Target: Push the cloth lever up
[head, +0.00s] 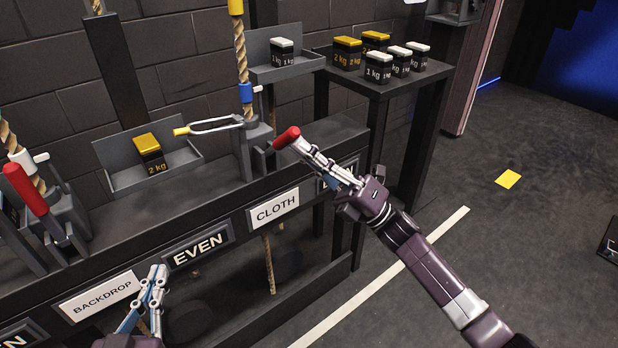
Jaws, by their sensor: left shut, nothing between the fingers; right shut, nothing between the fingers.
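The cloth lever's red handle end (287,137) sticks out at the rail above the white CLOTH label (276,209). My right gripper (303,148) is shut and empty, with its fingertips right at the red handle. The fingers and arm cover the rest of this lever, and I cannot tell whether they touch it. My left gripper (157,278) is shut and empty, low at the front left, beside the BACKDROP label (100,297).
Another red-handled lever (25,188) stands at the left. A yellow-tipped metal fork (213,125) juts out near the middle rope (240,52). A tray (112,180) holds a 2 kg weight (148,150). Several weights stand on the table (392,88) at the back. The floor at right is mostly clear.

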